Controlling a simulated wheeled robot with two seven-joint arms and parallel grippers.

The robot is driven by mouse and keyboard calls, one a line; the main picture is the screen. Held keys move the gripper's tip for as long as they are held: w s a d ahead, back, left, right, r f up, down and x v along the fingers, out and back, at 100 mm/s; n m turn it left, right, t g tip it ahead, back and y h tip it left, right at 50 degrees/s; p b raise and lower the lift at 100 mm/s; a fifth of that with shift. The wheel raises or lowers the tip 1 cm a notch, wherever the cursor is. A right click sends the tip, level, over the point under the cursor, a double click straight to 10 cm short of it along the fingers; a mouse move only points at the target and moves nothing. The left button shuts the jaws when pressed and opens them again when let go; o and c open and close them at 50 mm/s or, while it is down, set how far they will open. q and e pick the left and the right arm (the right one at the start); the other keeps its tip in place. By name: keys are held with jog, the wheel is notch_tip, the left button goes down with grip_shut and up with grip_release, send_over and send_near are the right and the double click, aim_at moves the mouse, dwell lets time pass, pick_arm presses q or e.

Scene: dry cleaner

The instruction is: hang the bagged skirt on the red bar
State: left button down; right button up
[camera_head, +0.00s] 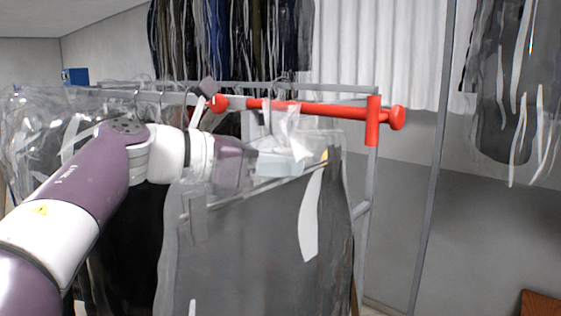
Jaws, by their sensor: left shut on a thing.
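The red bar (330,109) runs across the middle of the view, with round red ends and a red sleeve on a grey post. The bagged skirt (265,250), dark grey under clear plastic, hangs in front of the rack just below the bar. My left arm comes in from the left, and my left gripper (278,160) is at the top of the skirt, shut on it near the hanger. The fingers are partly hidden by plastic. I cannot tell whether the hanger's hook touches the bar. My right gripper is not in view.
Other bagged clothes (40,130) hang on a grey rail at the left, close to my arm. Dark garments (230,40) hang behind. A bagged dark garment (505,90) hangs at the right. A thin grey pole (432,190) stands right of the bar. The floor area at the lower right looks mostly free.

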aim_at(308, 168)
pick_arm(q)
jog(key=shift+s+a+r, duration=0.15)
jog(key=shift+s+a, duration=0.2)
jog(key=shift+s, duration=0.1)
jog(key=shift+w+d, duration=0.55)
jog(key=shift+w, duration=0.15)
jog(key=shift+w+d, duration=0.1)
jog(key=shift+w, duration=0.1)
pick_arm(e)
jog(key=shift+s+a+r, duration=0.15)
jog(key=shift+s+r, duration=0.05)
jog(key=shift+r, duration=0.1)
pick_arm(q)
jog(key=shift+w+d+p, duration=0.75)
jog(key=shift+w+d, duration=0.2)
jog(key=shift+w, duration=0.3)
jog(key=shift+w+d+p, duration=0.75)
jog(key=shift+w+d, duration=0.15)
jog(key=shift+w, duration=0.35)
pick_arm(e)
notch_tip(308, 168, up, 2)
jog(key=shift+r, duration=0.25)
